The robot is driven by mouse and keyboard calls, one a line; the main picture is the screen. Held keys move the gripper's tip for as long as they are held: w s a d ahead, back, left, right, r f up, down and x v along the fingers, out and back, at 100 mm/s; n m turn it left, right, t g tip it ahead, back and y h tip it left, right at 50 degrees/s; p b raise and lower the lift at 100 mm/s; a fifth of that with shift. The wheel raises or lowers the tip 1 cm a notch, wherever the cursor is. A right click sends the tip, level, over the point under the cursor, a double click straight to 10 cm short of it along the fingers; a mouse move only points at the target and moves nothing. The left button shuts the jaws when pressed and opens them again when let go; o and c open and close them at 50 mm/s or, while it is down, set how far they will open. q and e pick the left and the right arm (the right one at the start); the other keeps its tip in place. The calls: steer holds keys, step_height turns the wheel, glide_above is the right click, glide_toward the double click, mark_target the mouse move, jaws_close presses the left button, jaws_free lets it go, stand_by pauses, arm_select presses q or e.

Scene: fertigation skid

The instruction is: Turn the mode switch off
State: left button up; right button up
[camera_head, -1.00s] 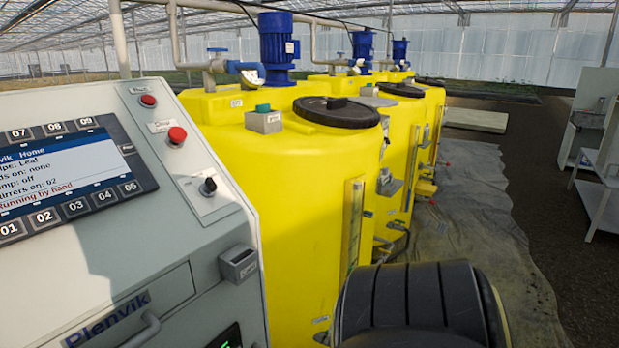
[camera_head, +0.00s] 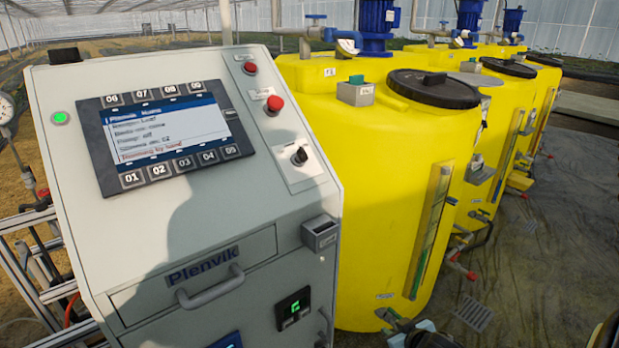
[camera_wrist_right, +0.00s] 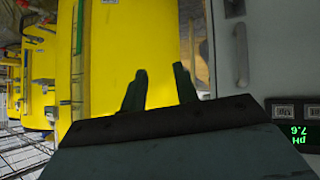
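The mode switch (camera_head: 299,156), taken to be the small black rotary knob, sits on a pale plate at the right of the grey control panel (camera_head: 250,190). Its label is too small to read. The panel screen (camera_head: 165,135) shows a red line that seems to read "Running by hand". My right gripper (camera_head: 425,338) is only partly in view at the bottom edge, well below and right of the knob. In the right wrist view my right gripper (camera_wrist_right: 161,88) has its two fingers apart with nothing between them. The knob is not visible there. My left gripper is not in view.
Two red buttons (camera_head: 273,104) sit above the knob. A small grey box (camera_head: 320,233) juts from the panel's right edge, and a drawer handle (camera_head: 210,288) sticks out below. A yellow tank (camera_head: 385,210) stands close to the right. The space before the panel looks clear.

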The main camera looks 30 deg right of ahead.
steer(key=w+a+r+t+p, duration=0.1)
steer(key=w+r+t, duration=0.25)
steer(key=r, duration=0.95)
steer(key=w+a+r+t, duration=0.15)
steer(key=w+r, duration=0.35)
steer(key=r, duration=0.9)
steer(key=n+t+y+p, duration=0.2)
steer(key=t+y+p, duration=0.1)
steer(key=t+y, duration=0.1)
glide_toward(305, 153)
steer(key=shift+w+a+r, duration=0.1)
steer(key=shift+w, duration=2.15)
steer(key=shift+w+a+r, duration=0.1)
steer(key=shift+w, duration=2.2)
jaws_close()
